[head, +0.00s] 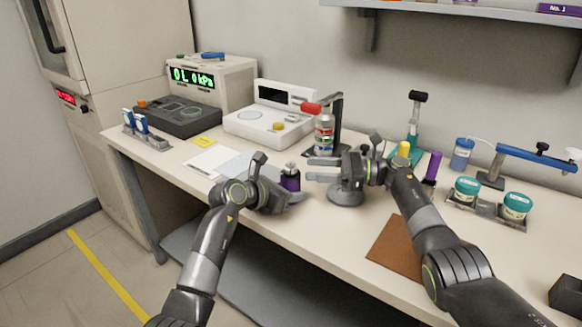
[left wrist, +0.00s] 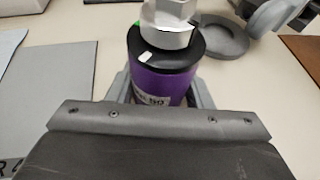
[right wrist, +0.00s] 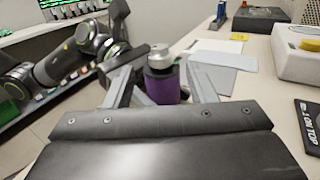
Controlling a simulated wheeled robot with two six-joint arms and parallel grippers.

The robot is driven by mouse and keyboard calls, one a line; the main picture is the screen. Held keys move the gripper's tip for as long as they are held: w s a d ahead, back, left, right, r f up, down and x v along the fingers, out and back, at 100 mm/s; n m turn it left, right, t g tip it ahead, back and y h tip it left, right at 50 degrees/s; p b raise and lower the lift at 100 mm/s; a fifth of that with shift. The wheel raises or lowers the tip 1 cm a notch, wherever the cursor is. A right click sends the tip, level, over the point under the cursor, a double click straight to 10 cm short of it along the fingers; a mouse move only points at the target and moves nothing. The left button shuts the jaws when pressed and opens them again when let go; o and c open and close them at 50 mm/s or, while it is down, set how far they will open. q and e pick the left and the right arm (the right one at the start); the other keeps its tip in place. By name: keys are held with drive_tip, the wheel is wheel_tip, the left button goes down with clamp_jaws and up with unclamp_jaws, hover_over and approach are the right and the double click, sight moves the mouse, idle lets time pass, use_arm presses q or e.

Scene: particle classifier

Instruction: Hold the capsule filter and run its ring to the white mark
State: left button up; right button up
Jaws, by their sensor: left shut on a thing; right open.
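The capsule filter (head: 290,182) has a purple body, a black top collar and a silver hexagonal cap. It stands near the front edge of the bench. My left gripper (head: 284,197) is shut on its purple body. In the left wrist view the filter (left wrist: 163,72) shows a white mark (left wrist: 146,56) on the black collar, a small green mark beside the silver cap (left wrist: 168,32), and a label low on the body. My right gripper (head: 318,172) is open to the right of the filter. In the right wrist view the filter (right wrist: 162,88) appears between its spread fingers, apart from them.
A grey round base (head: 346,197) sits just right of the filter. A stand with a red-topped bottle (head: 325,134) is behind. A brown mat (head: 395,248) and teal-lidded jars (head: 466,188) lie to the right. White sheets (head: 212,162) lie to the left.

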sight(291, 167)
drive_tip(key=a, duration=0.6)
drive_tip(key=shift+w+a, duration=0.3)
drive_tip(key=shift+w, duration=0.1)
drive_tip(key=c, duration=1)
